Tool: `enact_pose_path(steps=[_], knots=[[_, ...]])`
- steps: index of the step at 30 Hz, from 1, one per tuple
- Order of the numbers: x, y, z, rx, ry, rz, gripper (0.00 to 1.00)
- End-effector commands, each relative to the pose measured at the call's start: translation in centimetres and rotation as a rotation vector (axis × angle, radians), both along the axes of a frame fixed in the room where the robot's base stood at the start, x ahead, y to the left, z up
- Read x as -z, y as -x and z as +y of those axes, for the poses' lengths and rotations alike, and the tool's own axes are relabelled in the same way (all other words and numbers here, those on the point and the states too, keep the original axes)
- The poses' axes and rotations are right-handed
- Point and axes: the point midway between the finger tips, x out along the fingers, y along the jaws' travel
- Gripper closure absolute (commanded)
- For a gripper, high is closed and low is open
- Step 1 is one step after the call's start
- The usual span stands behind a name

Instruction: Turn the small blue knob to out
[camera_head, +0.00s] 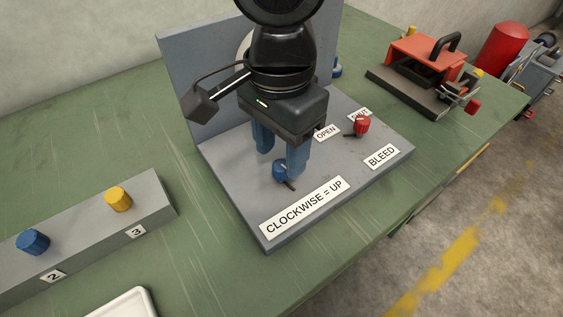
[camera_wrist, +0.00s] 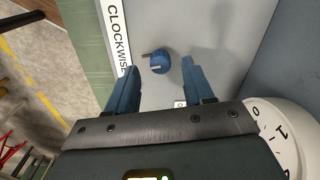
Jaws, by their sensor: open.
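The small blue knob (camera_head: 281,170) sits on the grey panel base, behind the "CLOCKWISE = UP" label (camera_head: 304,207). It has a dark pointer, which in the wrist view extends left from the knob (camera_wrist: 159,64). My gripper (camera_head: 279,160) is above the base, pointing down, with its two blue fingers apart. In the wrist view the open fingertips (camera_wrist: 159,70) lie on either side of the knob, with gaps and no visible contact. In the head view a finger stands close to the knob and partly covers it. No "out" mark is readable.
A red knob (camera_head: 361,125) stands to the right, near the "OPEN" (camera_head: 327,133) and "BLEED" (camera_head: 381,157) labels. A grey upright plate (camera_head: 190,75) rises behind. A grey block (camera_head: 150,197) with blue and yellow knobs lies left. A white dial (camera_wrist: 279,133) shows in the wrist view.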

Motion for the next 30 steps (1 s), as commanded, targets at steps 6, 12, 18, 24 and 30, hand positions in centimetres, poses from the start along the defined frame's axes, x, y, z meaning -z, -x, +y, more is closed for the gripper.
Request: enact_pose_path(steps=[6,12,18,24,30], knots=[[3.2,0.0,0.1,-0.003,0.000,0.000,0.48],[4.4,0.0,0.1,-0.003,-0.001,-0.001,0.48],[4.5,0.0,0.0,-0.003,-0.001,-0.001,0.48],[4.5,0.0,0.0,-0.003,-0.002,-0.001,0.61],[4.5,0.0,0.0,-0.003,-0.002,-0.001,0.81]])
